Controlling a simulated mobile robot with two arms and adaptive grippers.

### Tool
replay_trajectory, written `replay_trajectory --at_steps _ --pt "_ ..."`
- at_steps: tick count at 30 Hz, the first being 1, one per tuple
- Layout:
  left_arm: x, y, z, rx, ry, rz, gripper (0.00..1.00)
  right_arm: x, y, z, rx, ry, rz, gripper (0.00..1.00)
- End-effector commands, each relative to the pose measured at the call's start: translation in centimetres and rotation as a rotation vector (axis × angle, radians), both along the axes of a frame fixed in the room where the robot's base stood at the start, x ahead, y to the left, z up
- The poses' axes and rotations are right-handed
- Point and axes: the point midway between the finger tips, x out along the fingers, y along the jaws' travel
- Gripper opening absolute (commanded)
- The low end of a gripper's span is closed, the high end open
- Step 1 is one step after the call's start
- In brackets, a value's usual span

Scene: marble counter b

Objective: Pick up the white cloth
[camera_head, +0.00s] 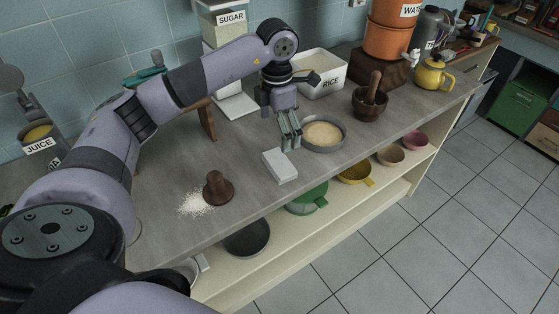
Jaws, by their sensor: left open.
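The white cloth (280,167) looks like a flat, pale, folded block. It lies on the grey counter near its front edge, left of and in front of a round pan. My left gripper (291,145) points down just behind the cloth, near its far right corner. Its fingers are open, with nothing visible between them. I cannot tell whether the fingertips touch the cloth or are a little above the counter. My right gripper is not in view.
The round pan (324,134) with pale contents stands close to the right of my gripper. A mortar with pestle (369,102) and a white rice bin (322,85) stand behind. A brown wooden object (217,188) and spilled white grains (195,204) lie to the left.

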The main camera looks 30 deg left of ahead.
Motion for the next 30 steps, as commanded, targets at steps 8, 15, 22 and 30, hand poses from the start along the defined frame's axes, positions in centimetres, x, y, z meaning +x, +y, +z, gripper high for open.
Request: replay_trajectory --at_steps 8,15,22,30 --pt "0.0 -0.1 -5.2 -0.003 0.003 0.0 1.0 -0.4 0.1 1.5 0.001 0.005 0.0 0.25" --pt "-0.1 0.0 -6.8 -0.002 0.002 -0.001 1.0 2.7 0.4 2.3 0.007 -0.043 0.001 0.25" --pt "-0.2 0.1 -10.2 -0.003 0.003 -0.001 1.0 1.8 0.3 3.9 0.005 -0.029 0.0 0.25" --pt "-0.1 0.1 -11.7 -0.002 -0.002 -0.001 1.0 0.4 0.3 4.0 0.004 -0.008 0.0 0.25"
